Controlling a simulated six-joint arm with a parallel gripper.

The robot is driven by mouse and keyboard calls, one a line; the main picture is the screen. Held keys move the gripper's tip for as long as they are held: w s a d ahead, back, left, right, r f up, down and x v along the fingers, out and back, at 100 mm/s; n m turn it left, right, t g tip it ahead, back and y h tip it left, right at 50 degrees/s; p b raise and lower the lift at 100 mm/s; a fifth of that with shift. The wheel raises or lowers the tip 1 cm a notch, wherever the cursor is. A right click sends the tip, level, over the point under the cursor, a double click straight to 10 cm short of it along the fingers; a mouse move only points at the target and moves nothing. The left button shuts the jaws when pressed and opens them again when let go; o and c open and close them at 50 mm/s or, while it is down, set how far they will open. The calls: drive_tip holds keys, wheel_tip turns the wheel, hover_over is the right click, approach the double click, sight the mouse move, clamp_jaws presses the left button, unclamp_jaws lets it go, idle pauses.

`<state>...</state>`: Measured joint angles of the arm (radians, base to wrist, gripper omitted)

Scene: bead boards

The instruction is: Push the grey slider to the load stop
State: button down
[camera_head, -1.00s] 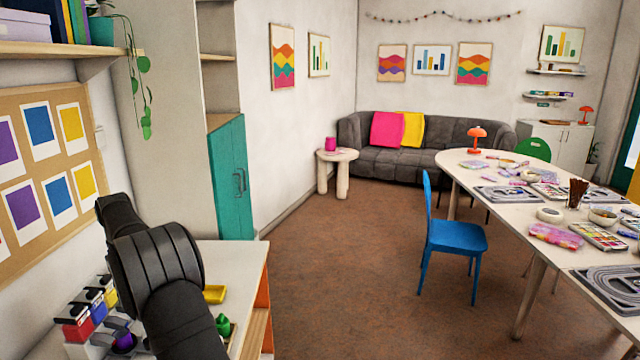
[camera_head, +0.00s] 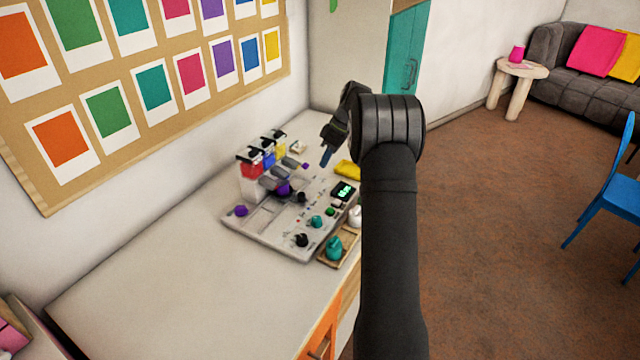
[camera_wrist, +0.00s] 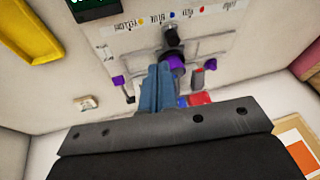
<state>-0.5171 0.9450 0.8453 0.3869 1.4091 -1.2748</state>
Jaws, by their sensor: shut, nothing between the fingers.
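The pale board (camera_head: 262,236) lies on the white bench, with a purple cup (camera_head: 283,189) among grey parts near its middle. I cannot tell for sure which grey part is the slider, and no load stop label is readable. The cup also shows in the wrist view (camera_wrist: 177,63), just right of my fingertips, beside a black knob (camera_wrist: 171,36). My gripper (camera_head: 326,157) is shut and empty, its blue-grey fingers pointing down over the board's far side. In the wrist view the shut fingers (camera_wrist: 157,80) hide part of the board; contact cannot be told.
Red (camera_head: 251,170), blue and yellow dispensers stand along the board's back edge. Purple knobs (camera_head: 240,211) sit at its ends. A display (camera_head: 344,190), black and teal knobs and a yellow tray (camera_head: 348,170) lie on the right. The bench front left is clear.

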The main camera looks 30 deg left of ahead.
drive_tip(key=w+d+f+m+y, duration=0.3)
drive_tip(key=d+m, duration=0.1)
drive_tip(key=m, duration=0.2)
drive_tip(key=shift+g, duration=0.3)
drive_tip(key=x, duration=0.8)
drive_tip(key=shift+a+f, duration=0.2)
drive_tip(key=shift+f, duration=0.2)
drive_tip(key=s+a, duration=0.1)
drive_tip(key=s, duration=0.1)
drive_tip(key=shift+s+a+f, duration=0.25)
drive_tip(key=shift+s+a, duration=0.1)
drive_tip(key=shift+a, duration=0.05)
drive_tip(key=shift+s+a, duration=0.25)
drive_tip(key=shift+s, duration=0.2)
drive_tip(key=shift+s, duration=0.1)
drive_tip(key=s, duration=1.2)
drive_tip(key=shift+s, duration=0.4)
drive_tip(key=shift+s+f, duration=0.1)
drive_tip(key=shift+s, duration=0.4)
